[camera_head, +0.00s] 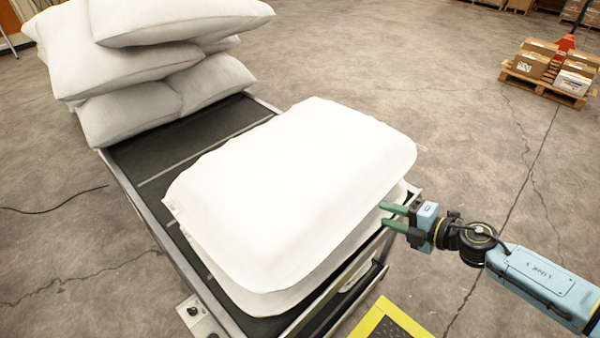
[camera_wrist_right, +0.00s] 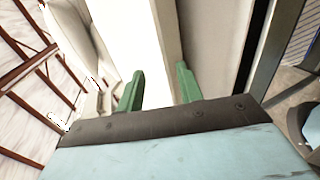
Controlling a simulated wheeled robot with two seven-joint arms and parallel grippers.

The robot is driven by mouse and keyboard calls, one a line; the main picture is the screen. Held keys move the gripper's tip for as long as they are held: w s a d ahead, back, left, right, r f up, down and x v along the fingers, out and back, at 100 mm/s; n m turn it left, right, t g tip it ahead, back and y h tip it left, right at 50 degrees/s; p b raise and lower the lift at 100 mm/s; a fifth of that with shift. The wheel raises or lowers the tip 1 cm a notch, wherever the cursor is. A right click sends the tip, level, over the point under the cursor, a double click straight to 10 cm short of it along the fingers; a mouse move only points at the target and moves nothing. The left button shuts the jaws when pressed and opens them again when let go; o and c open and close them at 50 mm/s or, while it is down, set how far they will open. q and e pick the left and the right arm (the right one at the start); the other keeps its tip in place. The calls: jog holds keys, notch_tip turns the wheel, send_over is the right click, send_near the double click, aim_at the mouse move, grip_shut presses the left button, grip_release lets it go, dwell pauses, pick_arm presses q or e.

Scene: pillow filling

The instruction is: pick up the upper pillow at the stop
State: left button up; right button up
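Two white pillows lie stacked at the near end of a dark conveyor belt. The upper pillow (camera_head: 295,180) covers most of the lower pillow (camera_head: 345,258), whose edge shows beneath it. My right gripper (camera_head: 383,215) is at the right side of the stack, its green fingers apart and pointing at the pillow edges. In the right wrist view the green fingers (camera_wrist_right: 158,90) are also apart, with bright white pillow surface ahead between them. I cannot tell whether the fingertips touch the fabric. My left gripper is not in view.
A pile of several white pillows (camera_head: 150,60) stands at the far end of the conveyor (camera_head: 190,143). A control box (camera_head: 195,312) is on its near left side. A yellow-edged dark platform (camera_head: 392,318) is at the bottom. Boxes on a pallet (camera_head: 548,75) stand far right.

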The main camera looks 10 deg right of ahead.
aim_at(369, 210)
jog(key=shift+f+x, duration=0.15)
jog(key=shift+x, duration=1.45)
jog(key=shift+f+x, duration=0.1)
jog(key=shift+x, duration=1.5)
jog(key=shift+s, duration=0.1)
grip_shut()
jog(key=shift+s+f, duration=0.1)
